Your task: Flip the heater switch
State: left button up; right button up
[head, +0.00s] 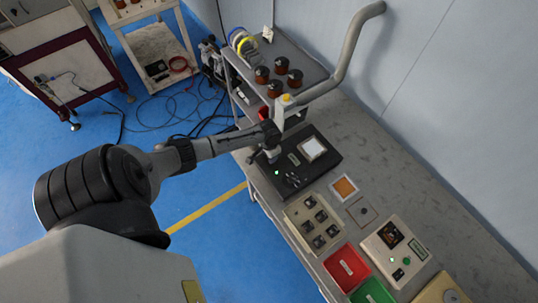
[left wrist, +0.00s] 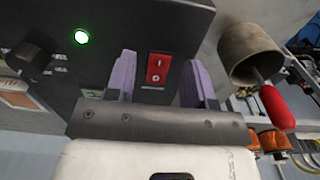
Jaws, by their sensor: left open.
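A red rocker switch (left wrist: 158,68) sits on the dark front panel of a black box (left wrist: 110,22) in the left wrist view. My left gripper (left wrist: 156,82) is open, and its two purple fingers stand on either side of the switch, with nothing held between them. I cannot tell whether the fingers touch the panel. In the head view the black box (head: 318,168) stands on the grey bench, with my left gripper (head: 271,153) at its back left corner. The switch is hidden there. My right gripper is not in view.
A lit green lamp (left wrist: 82,37) and a black knob (left wrist: 32,52) are left of the switch. A red handle (left wrist: 277,108) and a grey cup-shaped holder (left wrist: 250,55) are close on the right. A fume pipe (head: 345,60) hangs over the bench; trays and instruments lie nearer.

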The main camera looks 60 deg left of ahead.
pick_arm(q)
jog(key=shift+f, duration=0.3)
grip_shut()
jog(key=shift+w+r+g, duration=0.15)
jog(key=shift+g, duration=0.35)
jog(key=shift+w+g, duration=0.15)
jog(key=shift+g, duration=0.85)
grip_release()
